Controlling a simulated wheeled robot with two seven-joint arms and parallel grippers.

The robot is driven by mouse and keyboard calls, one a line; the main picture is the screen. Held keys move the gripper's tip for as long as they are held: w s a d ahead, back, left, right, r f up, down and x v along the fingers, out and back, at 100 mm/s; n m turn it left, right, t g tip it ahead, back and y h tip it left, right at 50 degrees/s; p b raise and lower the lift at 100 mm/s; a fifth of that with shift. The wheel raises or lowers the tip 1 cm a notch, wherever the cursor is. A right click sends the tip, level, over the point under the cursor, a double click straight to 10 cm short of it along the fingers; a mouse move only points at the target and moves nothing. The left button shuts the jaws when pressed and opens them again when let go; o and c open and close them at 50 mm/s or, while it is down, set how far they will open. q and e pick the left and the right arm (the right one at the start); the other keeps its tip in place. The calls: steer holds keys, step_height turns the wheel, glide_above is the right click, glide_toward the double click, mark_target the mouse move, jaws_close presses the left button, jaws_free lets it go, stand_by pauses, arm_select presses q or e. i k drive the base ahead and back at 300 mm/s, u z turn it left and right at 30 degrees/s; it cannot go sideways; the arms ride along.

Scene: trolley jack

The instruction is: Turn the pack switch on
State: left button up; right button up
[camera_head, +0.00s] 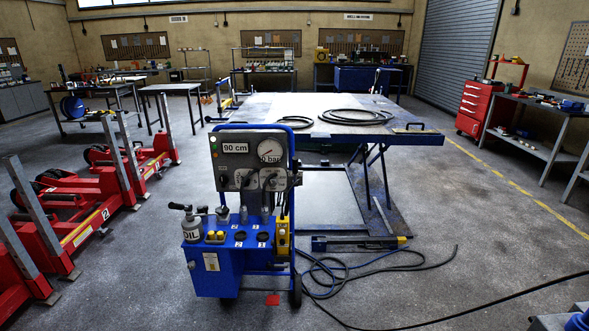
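The blue power pack (215,272) stands upright on wheels at the picture's centre front. Its grey panel (228,163) carries a "90 cm" sign, a round gauge (271,150) and small levers below them. An oil can (192,228), yellow knobs (215,237) and numbered sockets are on its top. A yellow box (283,238) is fixed at its right side. I cannot make out which part is the pack switch or how it is set. Neither of my grippers shows in the view.
A blue lift table (420,138) with coiled black hoses stands behind the pack. Red jacks (90,205) fill the left side. Hoses (350,270) lie on the floor right of the pack. A red tool cabinet (480,105) is at the right. The floor in front is mostly clear.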

mark_target(223, 179)
steer(key=z, duration=0.5)
steer(key=i, duration=2.05)
steer(key=u, duration=1.3)
steer(key=i, duration=0.65)
steer(key=u, duration=0.7)
